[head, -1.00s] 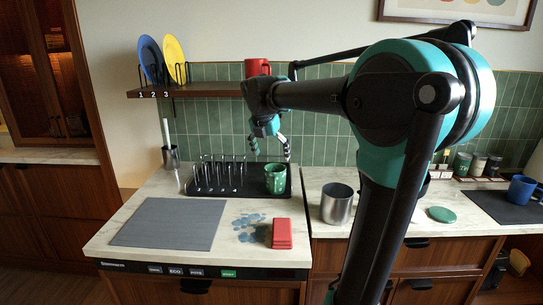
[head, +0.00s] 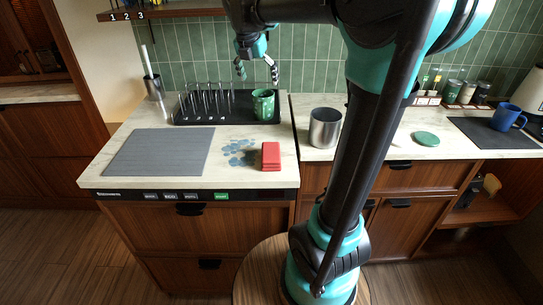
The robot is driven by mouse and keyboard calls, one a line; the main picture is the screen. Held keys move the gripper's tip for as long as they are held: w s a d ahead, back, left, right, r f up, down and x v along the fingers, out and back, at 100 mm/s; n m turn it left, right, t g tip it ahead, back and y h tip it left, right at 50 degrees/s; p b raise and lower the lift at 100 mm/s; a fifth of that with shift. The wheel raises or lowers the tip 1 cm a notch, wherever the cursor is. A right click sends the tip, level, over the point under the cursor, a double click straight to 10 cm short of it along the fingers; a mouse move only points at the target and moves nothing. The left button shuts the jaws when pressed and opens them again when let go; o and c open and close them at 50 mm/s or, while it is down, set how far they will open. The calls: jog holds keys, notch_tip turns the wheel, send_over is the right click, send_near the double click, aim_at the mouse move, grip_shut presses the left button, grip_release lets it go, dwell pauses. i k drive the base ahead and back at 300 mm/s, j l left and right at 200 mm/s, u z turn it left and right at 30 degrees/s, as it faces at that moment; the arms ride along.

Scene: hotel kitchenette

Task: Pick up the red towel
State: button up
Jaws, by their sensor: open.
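The red towel (head: 271,155) lies folded in a small stack on the pale counter, near its front edge and just right of a patch of blue hexagons. My gripper (head: 257,75) is open and empty. It hangs in the air toward the back of the counter, above and beyond the towel, over the black tray area. Nothing covers the towel.
A green mug (head: 264,104) and several clear glasses stand on a black rack tray (head: 230,120) behind the towel. A grey mat (head: 160,152) lies to the left. A metal canister (head: 325,128) stands to the right. Blue hexagons (head: 240,152) lie beside the towel.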

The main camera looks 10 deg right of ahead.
aim_at(270, 156)
jog(key=k+j+z, duration=0.1)
jog(key=j+z, duration=0.15)
jog(key=j, duration=0.2)
jog(key=k+j+z, duration=0.25)
jog(key=j, duration=0.15)
jog(key=k+j+z, duration=0.1)
jog(key=j+z, duration=0.15)
jog(key=j, duration=0.15)
jog(key=k+j+z, duration=0.25)
jog(key=i+j, duration=0.05)
jog(key=j, duration=0.1)
